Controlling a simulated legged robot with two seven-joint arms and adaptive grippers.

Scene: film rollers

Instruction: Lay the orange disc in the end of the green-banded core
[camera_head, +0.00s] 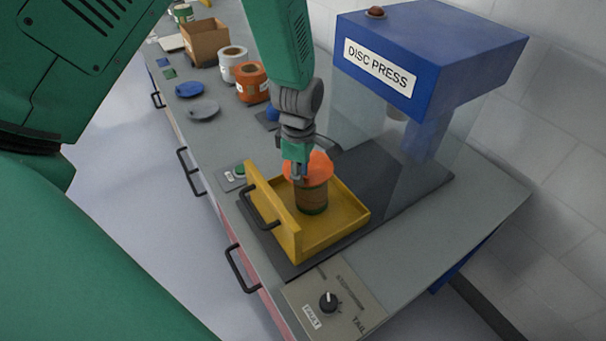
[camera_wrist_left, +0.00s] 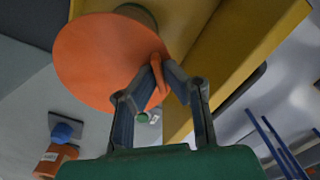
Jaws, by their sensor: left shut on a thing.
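The orange disc (camera_head: 321,166) is at the top of the green-banded core (camera_head: 312,198). I cannot tell whether it touches the core or sits slightly above it. The brown core with a green band at its foot stands upright in the yellow tray (camera_head: 272,207). My left gripper (camera_head: 299,175) points down over the core. In the left wrist view the gripper (camera_wrist_left: 162,82) is shut on a raised tab of the disc (camera_wrist_left: 103,62). The disc hides most of the core (camera_wrist_left: 140,14) there. My right gripper is not in view.
The blue disc press (camera_head: 440,50) with clear side panels stands behind the tray. A dial panel (camera_head: 335,300) is at the near end of the bench. An orange roll (camera_head: 252,82), a white roll (camera_head: 232,62), grey discs (camera_head: 198,109) and a cardboard box (camera_head: 205,42) stand farther along.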

